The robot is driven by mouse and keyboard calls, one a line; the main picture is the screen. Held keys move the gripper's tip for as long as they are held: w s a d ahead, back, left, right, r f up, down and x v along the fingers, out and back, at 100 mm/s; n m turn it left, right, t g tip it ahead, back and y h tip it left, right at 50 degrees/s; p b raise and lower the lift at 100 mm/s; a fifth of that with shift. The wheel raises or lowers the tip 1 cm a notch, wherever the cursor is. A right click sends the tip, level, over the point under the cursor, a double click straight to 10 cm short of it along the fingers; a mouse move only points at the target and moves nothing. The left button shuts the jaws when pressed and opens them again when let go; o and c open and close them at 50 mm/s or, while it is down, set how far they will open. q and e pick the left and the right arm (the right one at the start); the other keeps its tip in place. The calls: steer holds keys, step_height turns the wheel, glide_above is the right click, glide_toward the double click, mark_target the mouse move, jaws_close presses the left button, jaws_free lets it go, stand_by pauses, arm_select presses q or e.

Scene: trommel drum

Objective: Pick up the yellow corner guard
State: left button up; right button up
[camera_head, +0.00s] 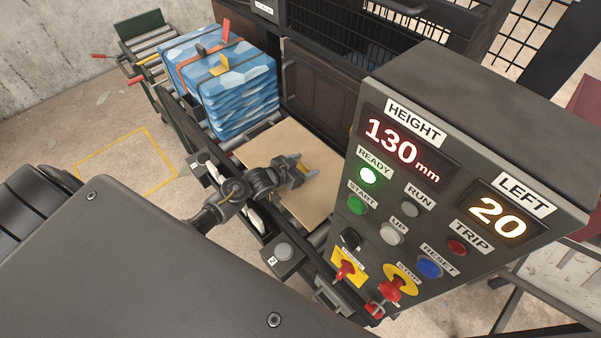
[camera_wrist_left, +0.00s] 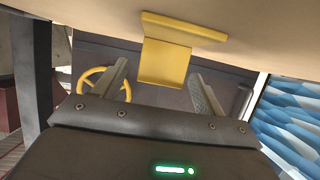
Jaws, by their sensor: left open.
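The yellow corner guard (camera_wrist_left: 166,62) is an L-shaped piece in the left wrist view, with a flat strip against a tan board (camera_wrist_left: 60,12) and a flap standing off it. In the head view a little yellow of the guard (camera_head: 304,168) shows by my left gripper (camera_head: 306,164), over the tan board (camera_head: 272,150). My left gripper is open. In the left wrist view its fingers (camera_wrist_left: 158,72) stand apart on either side of the flap, and I see no contact. My right gripper is not in view.
A blue strapped stack (camera_head: 238,98) stands behind the board, with a small yellow piece (camera_head: 224,63) on its strap. The control panel (camera_head: 420,200) rises close on the right. A yellow wheel (camera_wrist_left: 92,82) shows beyond one finger in the left wrist view.

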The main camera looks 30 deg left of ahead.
arm_select(q)
steer(key=c, duration=1.1)
steer(key=shift+o, duration=0.2)
steer(key=shift+r, duration=0.1)
steer(key=shift+r, duration=0.25)
step_height(320, 180, up, 2)
steer(key=shift+r, duration=0.15)
steer(key=s+r+b, duration=0.2)
steer(key=s+r, duration=0.8)
steer(key=s, duration=0.4)
steer(key=shift+d, duration=0.2)
